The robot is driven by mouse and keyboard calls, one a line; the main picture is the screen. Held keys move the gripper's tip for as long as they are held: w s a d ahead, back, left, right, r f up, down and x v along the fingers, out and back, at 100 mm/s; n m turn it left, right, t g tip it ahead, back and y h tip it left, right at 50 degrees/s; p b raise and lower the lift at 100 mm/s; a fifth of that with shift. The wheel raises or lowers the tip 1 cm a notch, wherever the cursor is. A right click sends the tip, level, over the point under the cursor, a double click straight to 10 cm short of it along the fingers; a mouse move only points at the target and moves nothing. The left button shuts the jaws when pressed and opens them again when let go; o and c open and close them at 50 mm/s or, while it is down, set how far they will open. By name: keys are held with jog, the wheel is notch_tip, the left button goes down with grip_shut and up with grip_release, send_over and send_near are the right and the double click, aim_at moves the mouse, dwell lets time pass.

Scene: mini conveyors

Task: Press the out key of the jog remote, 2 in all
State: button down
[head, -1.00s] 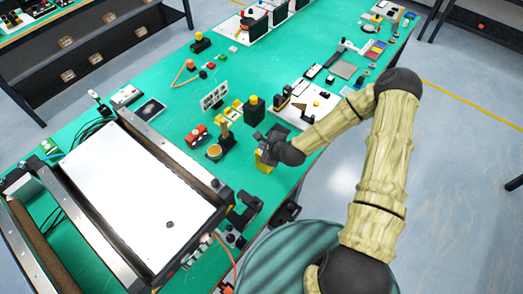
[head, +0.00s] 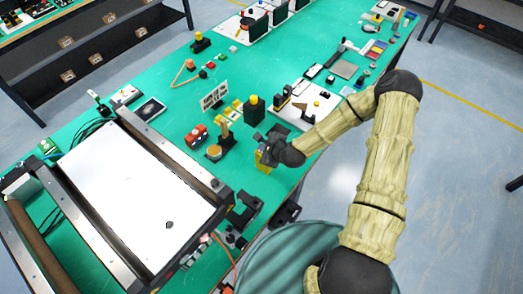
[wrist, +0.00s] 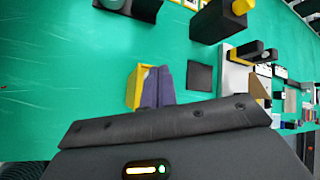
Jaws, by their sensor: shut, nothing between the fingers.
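A small yellow box, which I take for the jog remote (head: 263,164), stands near the front edge of the green table in the head view. My gripper (head: 268,150) is right over it and hides most of its top. In the wrist view my gripper's fingers (wrist: 158,86) are shut and empty, and the yellow side of the box (wrist: 133,88) shows just left of them. The keys are hidden, so I cannot tell which key lies under the fingertips or whether they touch it.
A conveyor with a white belt (head: 130,190) fills the left front, with a small dark disc (head: 169,225) on it. A black box with a yellow top (head: 253,106) stands behind my gripper. A red part (head: 197,136) and a yellow-and-black stand (head: 222,135) are to its left.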

jog(key=shift+f+b, duration=0.35)
jog(key=shift+f, duration=0.1)
dwell(0.5)
jog(key=shift+r, duration=0.15)
jog(key=shift+r+p, duration=0.65)
jog(key=shift+r, duration=0.1)
jog(key=shift+r+p, duration=1.95)
jog(key=shift+r, duration=0.6)
jog(key=shift+d+f, duration=0.1)
jog(key=shift+d, duration=0.05)
dwell(0.7)
